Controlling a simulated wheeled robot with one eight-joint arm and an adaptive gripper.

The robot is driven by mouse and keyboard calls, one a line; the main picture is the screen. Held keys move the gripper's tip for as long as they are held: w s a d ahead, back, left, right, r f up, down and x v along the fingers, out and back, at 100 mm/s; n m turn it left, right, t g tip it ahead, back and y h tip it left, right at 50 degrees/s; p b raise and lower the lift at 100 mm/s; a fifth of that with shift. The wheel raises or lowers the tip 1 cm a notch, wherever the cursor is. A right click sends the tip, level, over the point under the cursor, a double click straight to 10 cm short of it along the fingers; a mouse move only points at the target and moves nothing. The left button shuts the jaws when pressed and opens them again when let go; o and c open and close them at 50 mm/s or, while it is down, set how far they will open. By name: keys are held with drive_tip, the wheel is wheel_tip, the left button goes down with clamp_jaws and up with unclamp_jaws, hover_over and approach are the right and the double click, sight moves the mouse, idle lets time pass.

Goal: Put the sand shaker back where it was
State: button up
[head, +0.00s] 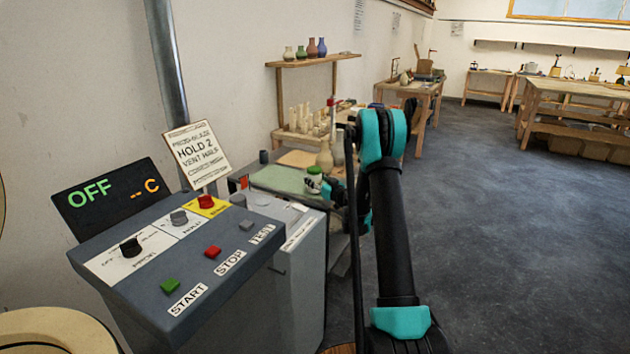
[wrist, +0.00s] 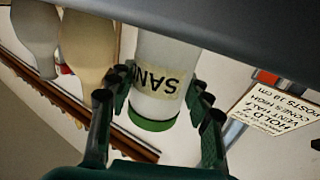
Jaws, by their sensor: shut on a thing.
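The sand shaker (head: 313,184) is a small white container with a green top. In the head view it appears near the edge of the pale green surface (head: 283,182). In the wrist view the shaker (wrist: 158,107) shows its green band and an upside-down "SAND" label. My gripper (wrist: 160,88) has a finger on each side of the shaker and is shut on it. In the head view my gripper is mostly hidden behind my arm. I cannot tell whether the shaker touches the surface below it.
A grey control console (head: 200,255) with buttons fills the left foreground. A "HOLD 2" sign (head: 197,153) stands behind it. A wall shelf (head: 313,60) holds small coloured vases. The floor (head: 500,220) at right is clear.

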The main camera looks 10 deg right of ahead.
drive_tip(key=shift+f, duration=0.2)
drive_tip(key=o, duration=1.3)
drive_tip(key=shift+r, duration=0.1)
